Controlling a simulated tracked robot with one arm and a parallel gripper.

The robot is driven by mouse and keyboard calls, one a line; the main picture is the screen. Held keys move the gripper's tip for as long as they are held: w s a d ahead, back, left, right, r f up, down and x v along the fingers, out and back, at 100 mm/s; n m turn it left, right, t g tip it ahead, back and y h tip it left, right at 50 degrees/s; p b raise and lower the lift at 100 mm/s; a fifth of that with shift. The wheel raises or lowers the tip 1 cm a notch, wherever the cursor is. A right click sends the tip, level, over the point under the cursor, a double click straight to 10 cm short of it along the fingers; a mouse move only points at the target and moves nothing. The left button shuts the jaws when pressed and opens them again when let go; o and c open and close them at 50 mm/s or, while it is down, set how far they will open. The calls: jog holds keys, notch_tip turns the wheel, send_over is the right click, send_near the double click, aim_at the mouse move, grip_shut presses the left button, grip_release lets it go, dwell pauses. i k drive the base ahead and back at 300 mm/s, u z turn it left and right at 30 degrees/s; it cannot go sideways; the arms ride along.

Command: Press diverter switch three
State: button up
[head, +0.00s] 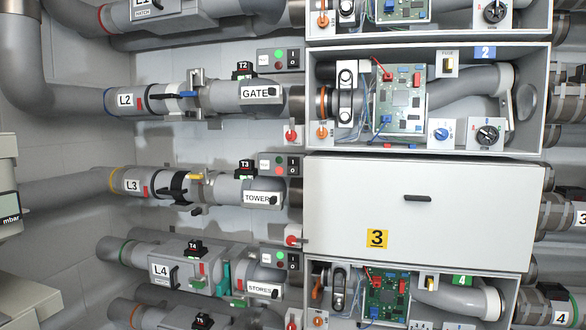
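Row three holds the L3 pipe (120,182), with a yellow lever (189,176) and a black band around it. A black T3 unit (245,169) sits on the pipe section labelled TOWER (257,198). To its right, a grey panel (272,171) carries small red and green buttons and a black rocker switch (293,165). The white cover of box three (470,215) is shut, with a dark handle (417,198) and a yellow 3 label (377,238). The cover hides the inside of that box. I cannot tell which part is the diverter switch. My gripper is not in view.
Open box two (450,50) above shows a circuit board and knobs; open box four (515,287) is below. Rows L2 (125,99) and L4 (160,270) have similar panels and levers. A pale unit marked mbar (10,205) stands at the left edge.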

aim_at(293, 163)
jog(key=z, duration=0.3)
jog(key=i, duration=0.9)
jog(key=z, duration=0.15)
